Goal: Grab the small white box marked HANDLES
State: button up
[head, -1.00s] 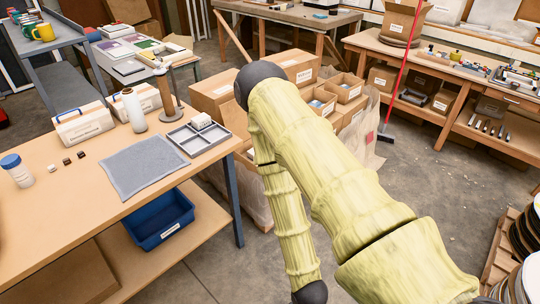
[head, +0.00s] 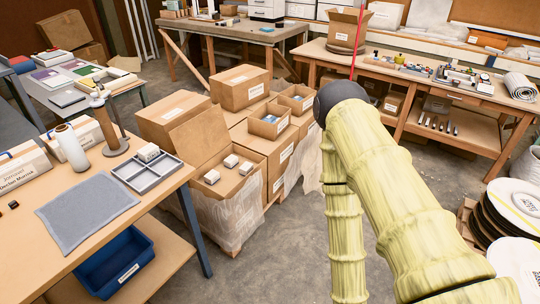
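Several small white boxes show, and their markings are too small to read, so I cannot tell which one says HANDLES. One white box (head: 149,152) sits at the far corner of a grey divided tray (head: 128,172) on the left table. Others, such as this white box (head: 231,160), lie in an open cardboard carton (head: 228,212) right of that table. My arm rises at the right of the head view, bends at a dark joint and runs down out of the bottom edge. My gripper is out of view.
The wooden table (head: 150,206) also bears a grey mat (head: 86,212), a white cylinder (head: 71,147) and a brown spool stand (head: 108,122). A blue bin (head: 115,264) is on its lower shelf. Stacked plates (head: 515,212) stand far right. The floor (head: 275,262) between carton and arm is clear.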

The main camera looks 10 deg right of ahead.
aim_at(212, 177)
jog(key=z, duration=0.85)
jog(key=i, duration=2.05)
jog(key=u, duration=1.1)
jog(key=i, duration=0.6)
jog(key=u, duration=0.8)
